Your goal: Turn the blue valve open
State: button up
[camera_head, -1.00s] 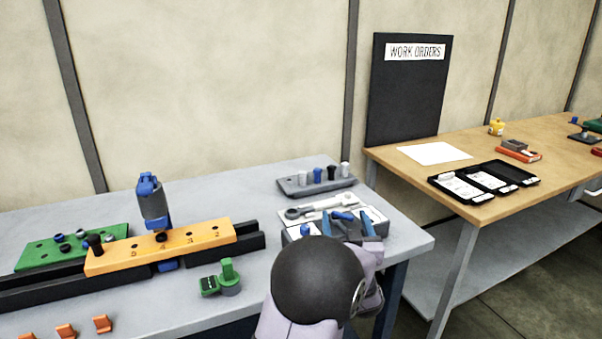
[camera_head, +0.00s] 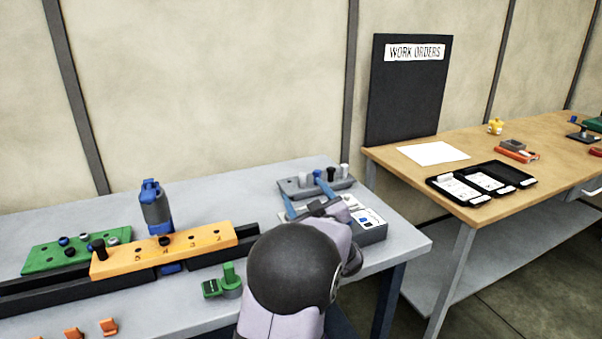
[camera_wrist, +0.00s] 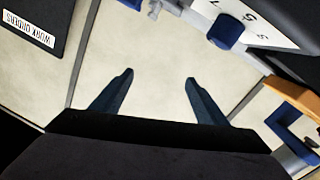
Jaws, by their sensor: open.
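A blue knob (camera_wrist: 228,30) sits beside a white numbered panel (camera_wrist: 262,18) at the top right of the wrist view. It may be the blue valve, but I cannot tell for sure. In the head view my arm hides part of the grey box with a white top (camera_head: 372,226), and no blue valve shows clearly there. My gripper (camera_head: 301,182) is above the bench near this box, its two blue fingers apart and pointing toward the back. In the wrist view my gripper (camera_wrist: 158,76) is open and empty, with the blue knob beyond and right of its fingertips.
A grey rack with pegs (camera_head: 300,188) stands behind my gripper. An orange numbered block (camera_head: 195,247), a green plate (camera_head: 75,252) and a green fixture (camera_head: 230,280) are to the left. A wooden table (camera_head: 420,180) with black trays (camera_head: 480,183) is at right.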

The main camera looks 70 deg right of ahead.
jog(key=w+d+r+n+y+p, duration=0.25)
jog(key=w+d+n, duration=0.2)
jog(key=w, duration=0.35)
jog(key=s+d+f+n+g+p, duration=0.1)
jog(key=d+f+n+g+p, duration=0.2)
jog(key=d+g, duration=0.5)
jog(key=shift+s+d+f+n+h+p, duration=0.2)
jog(key=shift+d+f+n+h+p, duration=0.3)
jog(key=shift+d+f, duration=0.6)
jog(key=shift+a+f, duration=0.2)
